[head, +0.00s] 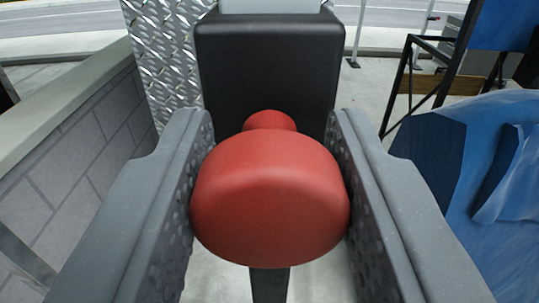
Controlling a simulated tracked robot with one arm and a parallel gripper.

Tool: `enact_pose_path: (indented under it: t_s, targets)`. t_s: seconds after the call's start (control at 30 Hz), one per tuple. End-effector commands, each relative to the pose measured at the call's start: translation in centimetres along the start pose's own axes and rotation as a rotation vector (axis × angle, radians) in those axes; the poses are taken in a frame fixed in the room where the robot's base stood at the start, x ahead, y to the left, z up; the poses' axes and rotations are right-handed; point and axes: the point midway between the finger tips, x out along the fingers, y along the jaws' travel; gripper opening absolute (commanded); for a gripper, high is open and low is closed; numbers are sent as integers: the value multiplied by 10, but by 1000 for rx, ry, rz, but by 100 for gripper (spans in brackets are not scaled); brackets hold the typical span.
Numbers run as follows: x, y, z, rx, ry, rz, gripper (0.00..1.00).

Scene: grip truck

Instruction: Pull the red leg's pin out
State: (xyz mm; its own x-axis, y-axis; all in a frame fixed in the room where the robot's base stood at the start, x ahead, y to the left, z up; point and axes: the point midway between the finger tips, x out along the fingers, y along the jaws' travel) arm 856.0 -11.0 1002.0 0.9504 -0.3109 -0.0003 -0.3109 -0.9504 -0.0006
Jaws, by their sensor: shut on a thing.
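A rounded red knob (270,198), which looks like the head of the red pin, fills the middle of the head view. My gripper (270,190) is shut on it, with one textured grey finger against its left side and the other against its right side. A smaller red part (269,120) shows just behind the knob, in front of a black block (270,65). How far the pin sits inside the block is hidden behind the knob. A dark upright part (269,284) shows below the knob.
A grey block wall (75,150) stands close on the left. A diamond-plate metal panel (165,60) is behind, left of the black block. A blue covered heap (490,180) and a black metal frame (420,75) are on the right. Pale pavement lies behind.

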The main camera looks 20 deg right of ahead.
Motion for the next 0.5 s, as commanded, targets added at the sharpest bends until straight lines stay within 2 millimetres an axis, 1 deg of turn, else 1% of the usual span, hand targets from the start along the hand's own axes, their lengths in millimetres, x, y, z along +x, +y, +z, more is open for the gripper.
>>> enact_pose_path:
  t_s: [0.17, 0.5]
  targets:
    - [-10, -2, 1, 0, -4, -3, 0]
    - [-45, -3, 0, -1, -2, -5, 0]
